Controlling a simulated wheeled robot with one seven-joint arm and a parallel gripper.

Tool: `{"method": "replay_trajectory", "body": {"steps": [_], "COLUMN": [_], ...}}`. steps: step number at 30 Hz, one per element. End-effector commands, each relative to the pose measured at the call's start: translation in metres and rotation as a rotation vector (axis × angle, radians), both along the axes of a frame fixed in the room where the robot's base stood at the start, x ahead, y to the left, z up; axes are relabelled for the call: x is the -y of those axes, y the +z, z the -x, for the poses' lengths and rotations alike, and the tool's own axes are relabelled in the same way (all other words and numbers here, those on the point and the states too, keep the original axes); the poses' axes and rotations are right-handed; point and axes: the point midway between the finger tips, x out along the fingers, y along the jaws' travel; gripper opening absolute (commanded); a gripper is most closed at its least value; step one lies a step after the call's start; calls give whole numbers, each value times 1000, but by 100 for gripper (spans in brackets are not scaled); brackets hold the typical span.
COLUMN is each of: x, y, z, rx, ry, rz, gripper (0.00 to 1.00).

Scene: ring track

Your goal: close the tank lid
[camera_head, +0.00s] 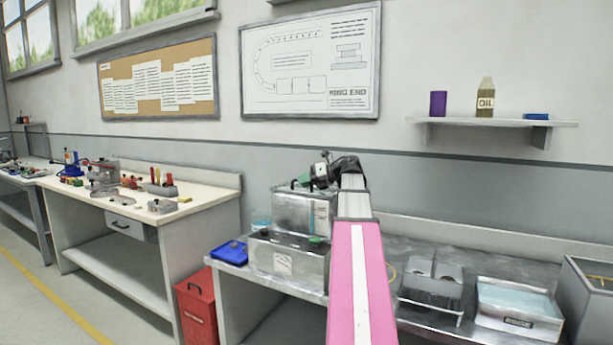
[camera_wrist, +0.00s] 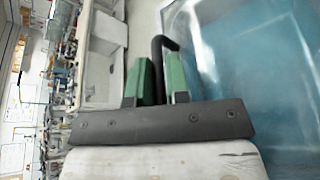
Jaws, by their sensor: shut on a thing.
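My gripper (camera_head: 322,174) is at the top of this part, partly hidden by my pink arm. In the wrist view, the green finger pads of my gripper (camera_wrist: 161,82) are shut on a black curved handle (camera_wrist: 158,50). A blue, water-like surface (camera_wrist: 250,65) fills the right side of that view.
A blue tray (camera_head: 229,253) and a glass beaker (camera_head: 261,217) are left of the tank. A red bin (camera_head: 197,305) is on the floor. A wall shelf (camera_head: 492,123) hangs at upper right.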

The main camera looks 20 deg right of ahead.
Motion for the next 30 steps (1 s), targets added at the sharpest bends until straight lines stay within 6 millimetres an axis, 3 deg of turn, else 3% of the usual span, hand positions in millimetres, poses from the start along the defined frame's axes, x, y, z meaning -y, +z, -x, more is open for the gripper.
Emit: {"method": "replay_trajectory", "body": {"steps": [18,19,20,30], "x": [-5,-5,-5,-3], "y": [-10,-10,-10,-9], "z": [6,6,6,3], "rx": [16,16,16,18], "ry": [8,8,8,3], "rz": [30,30,30,31], "gripper": [0,26,36,38]}}
